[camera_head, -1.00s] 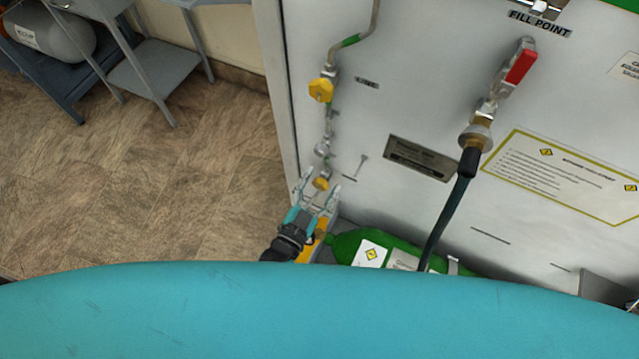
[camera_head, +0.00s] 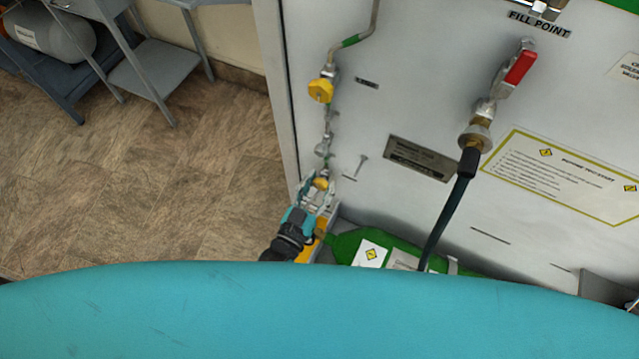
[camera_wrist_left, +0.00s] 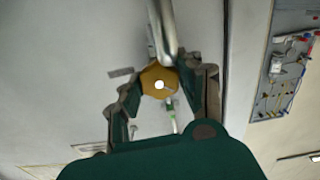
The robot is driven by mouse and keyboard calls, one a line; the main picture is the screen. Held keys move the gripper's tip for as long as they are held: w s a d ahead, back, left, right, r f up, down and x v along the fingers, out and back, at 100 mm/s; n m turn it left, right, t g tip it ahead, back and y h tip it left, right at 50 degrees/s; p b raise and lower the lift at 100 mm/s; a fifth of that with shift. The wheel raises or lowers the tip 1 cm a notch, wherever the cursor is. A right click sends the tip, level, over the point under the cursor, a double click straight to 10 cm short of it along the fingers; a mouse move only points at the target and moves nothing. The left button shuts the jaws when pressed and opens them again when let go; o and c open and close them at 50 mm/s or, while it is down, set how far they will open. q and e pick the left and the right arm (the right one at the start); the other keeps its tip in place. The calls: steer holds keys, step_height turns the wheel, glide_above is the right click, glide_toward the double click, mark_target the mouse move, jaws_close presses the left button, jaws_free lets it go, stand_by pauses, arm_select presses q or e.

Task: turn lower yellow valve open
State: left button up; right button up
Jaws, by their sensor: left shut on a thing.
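The lower yellow valve (camera_head: 321,184) sits low on the pipe at the left edge of the white panel. My left gripper (camera_head: 320,187) has its fingers on both sides of this valve and is shut on it. In the left wrist view the yellow knob (camera_wrist_left: 159,82) lies between the fingertips, with a metal pipe passing in front of it. The upper yellow valve (camera_head: 320,90) is higher on the same pipe line, clear of the gripper. My right gripper is not in view.
A red-handled valve (camera_head: 520,68) and a dark hose (camera_head: 445,222) are on the panel to the right. A green cylinder (camera_head: 345,246) lies just right of and below the gripper. Open floor (camera_head: 170,200) is on the left, with a grey metal stand (camera_head: 150,72) behind.

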arm_select(q)
steer(key=shift+n, duration=0.9)
steer(key=o, duration=1.2)
steer(key=shift+c, duration=0.2)
steer(key=v, duration=1.2)
